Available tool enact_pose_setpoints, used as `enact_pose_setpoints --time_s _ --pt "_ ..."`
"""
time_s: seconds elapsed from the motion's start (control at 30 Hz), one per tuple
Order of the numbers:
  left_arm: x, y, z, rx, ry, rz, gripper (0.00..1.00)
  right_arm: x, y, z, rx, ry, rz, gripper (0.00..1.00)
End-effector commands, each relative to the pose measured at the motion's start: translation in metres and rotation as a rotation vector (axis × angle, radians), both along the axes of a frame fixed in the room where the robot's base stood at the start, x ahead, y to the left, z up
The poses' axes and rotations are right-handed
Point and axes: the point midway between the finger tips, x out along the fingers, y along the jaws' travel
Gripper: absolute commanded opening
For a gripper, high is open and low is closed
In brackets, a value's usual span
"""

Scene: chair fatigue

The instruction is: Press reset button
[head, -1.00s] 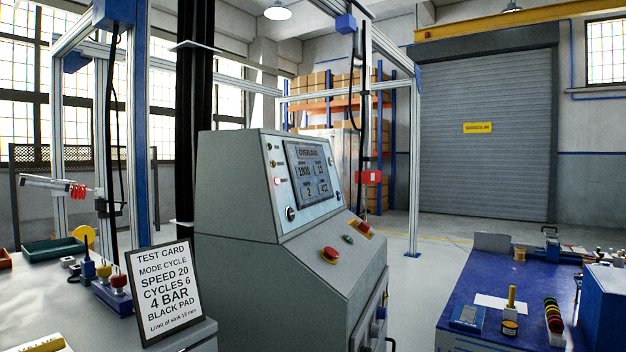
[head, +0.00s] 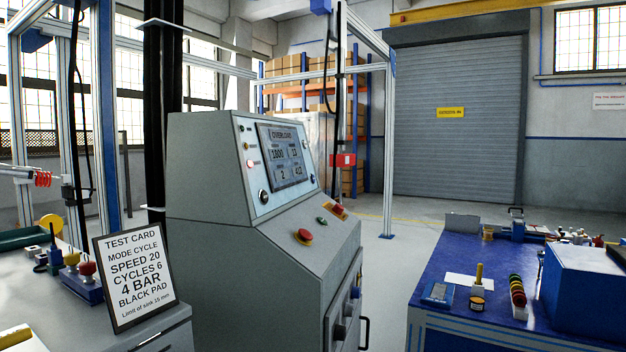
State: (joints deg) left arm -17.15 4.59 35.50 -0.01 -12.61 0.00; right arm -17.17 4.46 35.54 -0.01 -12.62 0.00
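A grey control console (head: 210,215) stands at the centre. Its screen (head: 285,156) reads OVERLOAD above several number fields. A lit reddish lamp (head: 250,163) and a black knob (head: 264,197) sit on the panel around the screen. On the sloped lower face are a red mushroom button (head: 303,236), a small green button (head: 322,220) and a red control on a yellowish base (head: 339,210). I cannot read any label naming a reset button. Neither of my grippers is in view.
A test card (head: 132,278) stands on the left bench in front of the console. A blue workbench (head: 398,318) with small parts and a blue box (head: 588,290) is at right. Open floor (head: 385,270) lies between console and workbench. A roller door (head: 460,125) closes the back.

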Motion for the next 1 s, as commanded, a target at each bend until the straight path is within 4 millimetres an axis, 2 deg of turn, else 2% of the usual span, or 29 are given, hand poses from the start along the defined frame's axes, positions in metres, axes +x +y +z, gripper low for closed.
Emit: enact_pose_setpoints --time_s 0.27,0.5,0.6,1.0 --pt "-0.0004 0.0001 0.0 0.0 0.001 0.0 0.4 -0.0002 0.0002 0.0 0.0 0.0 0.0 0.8" --pt "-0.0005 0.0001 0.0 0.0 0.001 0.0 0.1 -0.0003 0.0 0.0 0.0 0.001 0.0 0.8" --pt "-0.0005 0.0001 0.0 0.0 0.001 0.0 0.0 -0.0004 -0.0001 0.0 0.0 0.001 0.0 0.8" --pt "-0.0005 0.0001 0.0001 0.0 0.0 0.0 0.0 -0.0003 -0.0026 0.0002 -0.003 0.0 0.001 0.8"
